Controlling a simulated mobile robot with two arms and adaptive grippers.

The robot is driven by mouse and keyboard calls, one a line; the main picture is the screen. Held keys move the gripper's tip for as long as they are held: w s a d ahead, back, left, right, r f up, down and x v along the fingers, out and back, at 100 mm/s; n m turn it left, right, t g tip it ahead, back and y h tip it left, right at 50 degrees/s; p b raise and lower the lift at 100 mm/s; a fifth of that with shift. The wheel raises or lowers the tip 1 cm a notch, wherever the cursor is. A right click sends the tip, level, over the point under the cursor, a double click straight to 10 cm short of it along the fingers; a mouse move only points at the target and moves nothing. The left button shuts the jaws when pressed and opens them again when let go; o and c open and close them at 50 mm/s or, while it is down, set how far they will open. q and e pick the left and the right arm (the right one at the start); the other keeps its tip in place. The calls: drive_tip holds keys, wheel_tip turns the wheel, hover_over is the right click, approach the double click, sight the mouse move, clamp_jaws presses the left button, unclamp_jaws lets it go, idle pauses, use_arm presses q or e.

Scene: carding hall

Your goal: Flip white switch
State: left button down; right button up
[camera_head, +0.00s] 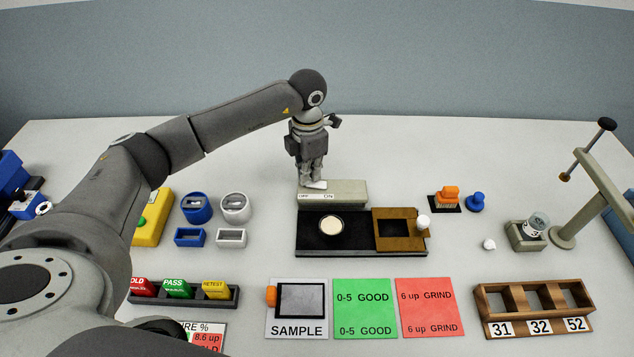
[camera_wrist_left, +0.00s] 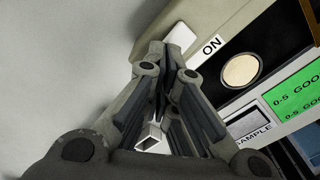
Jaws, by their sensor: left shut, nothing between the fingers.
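A grey-beige switch box (camera_head: 347,190) stands at the back edge of a black tray (camera_head: 314,248). Its front carries OFF and ON labels. The white switch (camera_head: 316,184) is on its top toward the left, partly covered by my left gripper. In the left wrist view the white switch (camera_wrist_left: 181,38) shows just past the fingers, next to the ON label (camera_wrist_left: 211,46). My left gripper (camera_head: 310,178) points down over the switch, shut and empty. Its fingertips (camera_wrist_left: 165,72) are at or very close to the switch; contact cannot be told. My right gripper is not in view.
The black tray holds a cream disc (camera_head: 331,225) and a brown frame (camera_head: 399,243) with a white knob. Blue and white pieces (camera_head: 235,208) and a yellow block (camera_head: 152,218) lie left. SAMPLE, green and red cards (camera_head: 430,308) lie in front. The table behind the box is clear.

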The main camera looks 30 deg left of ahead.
use_arm(q)
drive_tip(key=shift+s+f+b, duration=0.15)
drive_tip(key=shift+f+b, duration=0.4)
drive_tip(key=shift+f, duration=0.2)
drive_tip(key=shift+r, duration=0.15)
drive_tip(key=shift+r+p, duration=0.55)
drive_tip(key=shift+r, duration=0.05)
drive_tip(key=shift+r+p, duration=1.5)
drive_tip(key=shift+r, duration=1.3)
